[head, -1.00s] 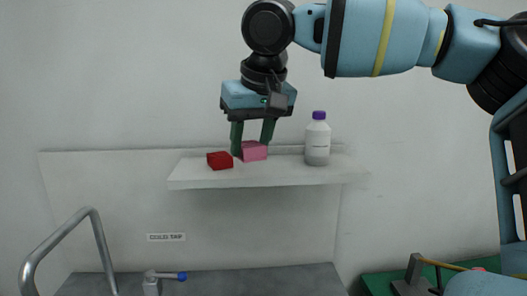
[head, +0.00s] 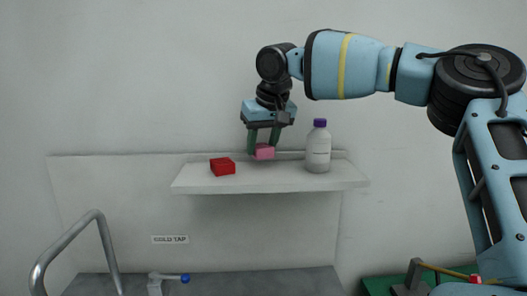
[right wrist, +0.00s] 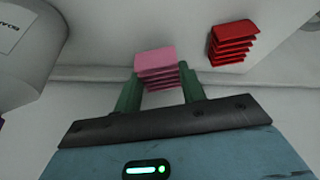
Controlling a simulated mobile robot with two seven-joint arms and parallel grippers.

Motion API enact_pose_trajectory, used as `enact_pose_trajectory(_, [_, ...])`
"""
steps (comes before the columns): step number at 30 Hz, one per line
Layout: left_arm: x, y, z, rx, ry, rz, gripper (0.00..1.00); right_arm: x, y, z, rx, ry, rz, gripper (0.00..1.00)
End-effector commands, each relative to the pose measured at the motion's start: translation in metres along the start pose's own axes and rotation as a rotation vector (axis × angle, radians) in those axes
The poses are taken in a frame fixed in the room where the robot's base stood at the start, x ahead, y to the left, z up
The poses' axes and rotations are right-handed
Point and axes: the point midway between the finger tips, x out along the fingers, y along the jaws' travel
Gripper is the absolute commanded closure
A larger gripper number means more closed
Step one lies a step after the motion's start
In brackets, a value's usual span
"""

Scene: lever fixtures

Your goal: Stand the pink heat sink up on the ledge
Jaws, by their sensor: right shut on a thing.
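The pink heat sink (head: 264,152) is a small finned block between the fingers of my right gripper (head: 263,148), over the white ledge (head: 270,182). It also shows in the right wrist view (right wrist: 157,68), with its stacked fins between the two green fingers (right wrist: 158,90). My right gripper points down and is shut on it. In the head view the heat sink seems to be at or just above the ledge's surface; I cannot tell if it touches. My left gripper is not in view.
A red heat sink (head: 222,166) lies on the ledge to the left, and a white bottle with a purple cap (head: 318,150) stands to the right. Below are a curved metal rail (head: 72,240), a blue-tipped tap (head: 170,279) and a grey counter (head: 250,284).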

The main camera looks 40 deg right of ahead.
Motion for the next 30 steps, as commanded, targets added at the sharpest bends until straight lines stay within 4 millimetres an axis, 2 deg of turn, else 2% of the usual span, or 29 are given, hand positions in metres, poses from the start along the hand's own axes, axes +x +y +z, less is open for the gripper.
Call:
enact_pose_trajectory(6, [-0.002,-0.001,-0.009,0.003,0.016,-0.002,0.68,0.019,0.0,0.009,0.001,0.002,-0.001,0.83])
enact_pose_trajectory(17, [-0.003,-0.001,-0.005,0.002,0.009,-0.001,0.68,0.024,0.0,0.011,0.001,0.0,-0.001,0.83])
enact_pose_trajectory(18, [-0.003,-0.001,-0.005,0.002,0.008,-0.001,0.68,0.024,0.0,0.011,0.001,0.0,0.0,0.59])
enact_pose_trajectory(23, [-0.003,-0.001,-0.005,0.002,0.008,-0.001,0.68,0.024,0.0,0.011,0.001,0.001,0.0,0.38])
enact_pose_trajectory(30, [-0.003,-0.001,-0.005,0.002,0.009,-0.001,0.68,0.023,0.0,0.011,0.001,0.001,0.0,0.38])
